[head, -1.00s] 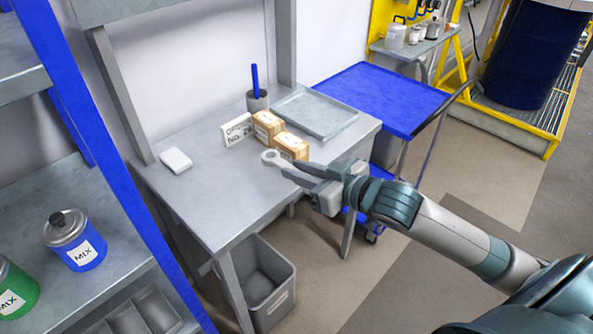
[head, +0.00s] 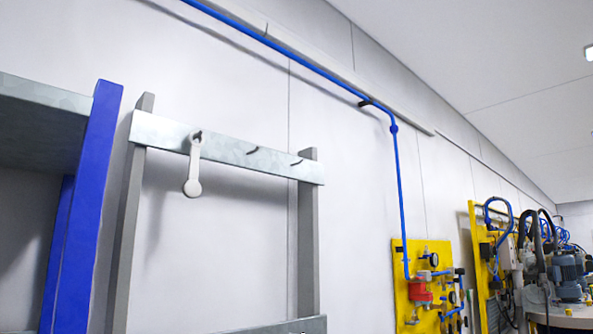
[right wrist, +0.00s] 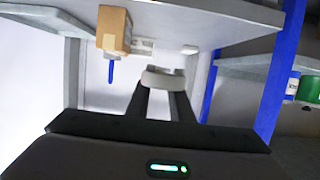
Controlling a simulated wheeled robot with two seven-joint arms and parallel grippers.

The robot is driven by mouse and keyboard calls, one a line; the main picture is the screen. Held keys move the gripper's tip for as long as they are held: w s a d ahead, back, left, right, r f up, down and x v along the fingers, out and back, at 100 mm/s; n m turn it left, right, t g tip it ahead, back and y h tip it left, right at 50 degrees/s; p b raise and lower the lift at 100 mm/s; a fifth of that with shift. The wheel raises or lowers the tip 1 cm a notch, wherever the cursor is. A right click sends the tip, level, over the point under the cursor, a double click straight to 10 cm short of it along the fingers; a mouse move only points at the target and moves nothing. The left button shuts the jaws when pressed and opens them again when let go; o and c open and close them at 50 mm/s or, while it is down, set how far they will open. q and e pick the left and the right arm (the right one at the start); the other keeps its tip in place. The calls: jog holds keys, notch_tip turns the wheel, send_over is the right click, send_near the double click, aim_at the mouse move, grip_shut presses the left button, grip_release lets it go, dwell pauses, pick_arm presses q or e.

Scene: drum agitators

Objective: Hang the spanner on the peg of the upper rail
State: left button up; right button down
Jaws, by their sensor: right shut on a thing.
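The spanner (right wrist: 163,78) shows in the right wrist view as a pale grey ring end beyond my fingertips; its handle is mostly hidden. My right gripper (right wrist: 163,97) is shut on it. In the head view, the upper rail (head: 222,146) is a grey metal bar across two uprights. Two dark pegs, a middle peg (head: 252,150) and a right peg (head: 296,162), are bare. Neither gripper is in the head view.
Part of a lower rail (head: 275,328) shows at the bottom of the head view. A blue shelf post (head: 88,200) stands left of the frame. The right wrist view, upside down, shows a cardboard box (right wrist: 114,28) and a blue pen (right wrist: 111,72) close by.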

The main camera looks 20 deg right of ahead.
jog(key=shift+a, duration=0.15)
jog(key=shift+a+r+m+t+h, duration=0.2)
jog(key=shift+a+m+h, duration=0.8)
jog(key=shift+a+h, duration=0.3)
jog(key=shift+a+r+m+t+h, duration=0.15)
jog(key=shift+a+m+t+h, duration=0.05)
jog(key=shift+a+m+h, duration=0.95)
jog(key=shift+a, duration=0.15)
